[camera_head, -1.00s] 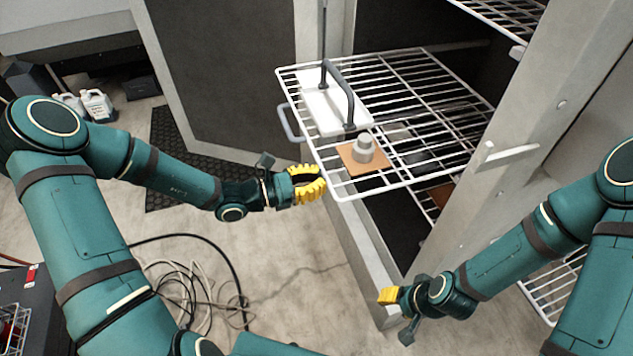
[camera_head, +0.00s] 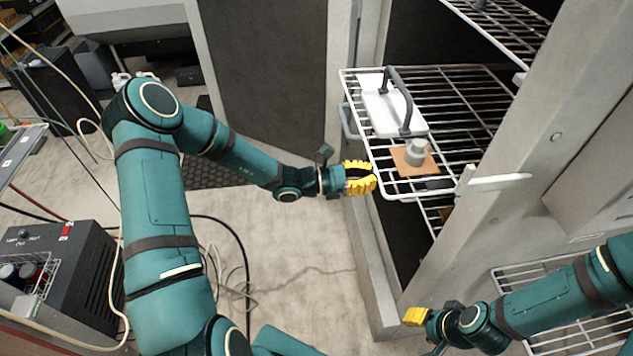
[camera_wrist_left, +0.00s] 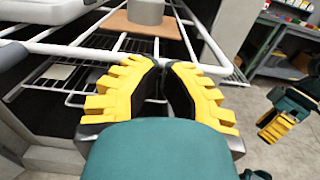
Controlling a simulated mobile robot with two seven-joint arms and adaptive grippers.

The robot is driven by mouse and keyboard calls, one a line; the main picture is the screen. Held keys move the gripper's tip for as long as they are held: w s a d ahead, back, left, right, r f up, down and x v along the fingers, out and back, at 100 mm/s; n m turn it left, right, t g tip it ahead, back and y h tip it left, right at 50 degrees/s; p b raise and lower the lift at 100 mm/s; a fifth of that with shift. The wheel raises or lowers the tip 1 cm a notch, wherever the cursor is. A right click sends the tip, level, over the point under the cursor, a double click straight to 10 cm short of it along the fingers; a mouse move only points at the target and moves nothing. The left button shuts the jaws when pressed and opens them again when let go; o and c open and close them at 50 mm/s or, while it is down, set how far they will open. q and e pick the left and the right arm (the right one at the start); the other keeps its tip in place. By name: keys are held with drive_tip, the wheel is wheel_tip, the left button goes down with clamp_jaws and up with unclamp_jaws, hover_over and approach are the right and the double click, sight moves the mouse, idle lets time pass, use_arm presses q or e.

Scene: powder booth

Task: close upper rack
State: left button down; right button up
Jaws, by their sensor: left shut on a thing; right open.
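The white wire rack (camera_head: 455,128) sticks partly out of the oven-like cabinet. It carries a white block with a dark handle (camera_head: 385,108) and a brown square plate (camera_head: 428,165) with a grey cylindrical part (camera_head: 416,151). My right gripper (camera_head: 408,317) is open and empty, low in front of the cabinet's right post.
A higher wire rack (camera_head: 500,18) sits above, and another rack shows below at the right (camera_head: 545,285). The cabinet post (camera_head: 500,200) with a white bar (camera_head: 500,182) stands right of the rack. A dark door panel (camera_head: 275,80) stands open at left. Cables lie on the floor.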

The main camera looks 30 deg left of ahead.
sight(397, 173)
use_arm(q)
drive_tip(key=x, duration=2)
drive_tip(key=shift+w+b, duration=0.1)
drive_tip(key=shift+b, duration=0.3)
drive_tip(key=shift+w+d, duration=0.25)
drive_tip(key=shift+d, duration=0.2)
use_arm(e)
drive_tip(key=shift+w+d+f, duration=0.2)
drive_tip(key=shift+d+f, duration=0.1)
drive_tip(key=shift+f, duration=0.1)
use_arm(q)
drive_tip(key=shift+r, duration=0.1)
drive_tip(key=shift+a, duration=0.25)
drive_tip(key=p+v, duration=0.1)
drive_tip(key=v, duration=0.4)
drive_tip(key=shift+s+a, duration=0.2)
drive_tip(key=shift+s, duration=0.15)
drive_tip(key=p+v, duration=0.1)
drive_tip(key=v, duration=0.6)
drive_tip(key=shift+s+a, duration=0.2)
drive_tip(key=shift+a, duration=0.25)
use_arm(e)
drive_tip(key=shift+s+a+r, duration=0.2)
drive_tip(key=shift+s+r, duration=0.35)
drive_tip(key=shift+s, duration=0.05)
drive_tip(key=shift+s+a+r, duration=0.2)
drive_tip(key=shift+s+r, duration=0.3)
drive_tip(key=shift+s, duration=0.05)
